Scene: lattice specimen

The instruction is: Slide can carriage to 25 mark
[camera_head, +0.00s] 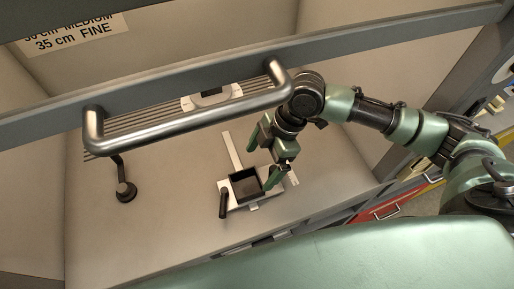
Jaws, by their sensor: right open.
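What looks like the can carriage (236,200) is a pale plate bearing a black square open holder (245,186), on the booth floor. A short black handle (223,203) stands at its left side. A pale strip (231,149) runs away from it toward the back; any marks on it are too small to read. No can shows in the holder. My right gripper (261,166) is open, fingers pointing down and left, just above and behind the holder's right side. One green finger overlaps the holder's right edge; contact cannot be told. My left gripper is out of view.
A thick metal bar handle (190,120) on a grey frame crosses the upper view in front of the floor area. A black stand with a round foot (126,192) is at left.

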